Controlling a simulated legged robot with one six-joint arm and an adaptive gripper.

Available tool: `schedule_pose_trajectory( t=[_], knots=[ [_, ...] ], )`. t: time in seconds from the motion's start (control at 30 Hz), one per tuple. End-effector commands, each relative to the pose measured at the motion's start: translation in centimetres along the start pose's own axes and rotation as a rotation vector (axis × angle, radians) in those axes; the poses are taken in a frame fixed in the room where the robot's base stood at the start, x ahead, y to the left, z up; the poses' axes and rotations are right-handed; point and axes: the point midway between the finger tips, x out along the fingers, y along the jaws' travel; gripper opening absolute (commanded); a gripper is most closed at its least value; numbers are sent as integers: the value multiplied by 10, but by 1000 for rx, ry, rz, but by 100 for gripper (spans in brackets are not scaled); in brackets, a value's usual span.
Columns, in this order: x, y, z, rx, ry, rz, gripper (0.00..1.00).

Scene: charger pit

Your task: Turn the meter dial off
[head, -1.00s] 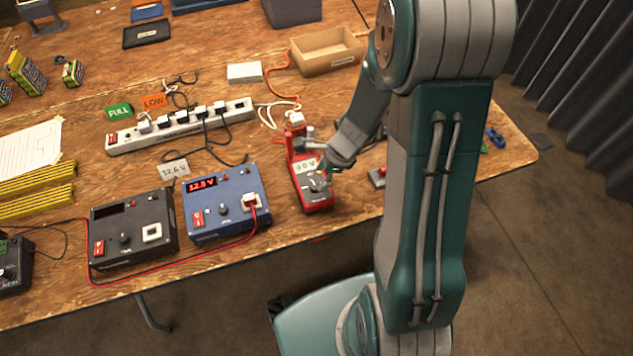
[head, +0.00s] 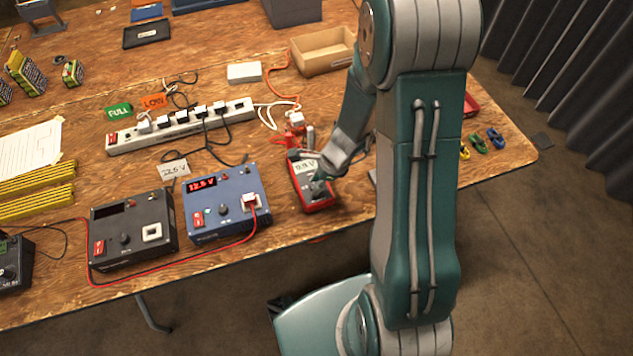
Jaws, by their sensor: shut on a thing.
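The red meter (head: 316,199) lies on the wooden table near its front edge, right of the blue charger. Its pale display (head: 305,167) is lit and seems to read near zero. My forearm comes in from the right.
A blue charger (head: 228,210) with a lit red readout and a black charger (head: 133,232) stand to the left. A power strip (head: 180,126) with several plugs lies behind. A wooden tray (head: 324,62) is at the back. Small coloured clips (head: 480,143) lie at right.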

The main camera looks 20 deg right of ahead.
Motion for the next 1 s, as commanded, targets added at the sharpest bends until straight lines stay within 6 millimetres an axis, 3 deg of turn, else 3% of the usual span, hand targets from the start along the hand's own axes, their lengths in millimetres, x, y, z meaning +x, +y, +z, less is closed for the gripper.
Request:
schedule_pose_trajectory(
  t=[0.67,1.0],
  knots=[
    [0,0,0,-30,1,12,0],
    [1,-1,0,-171,1,71,0]
  ],
)
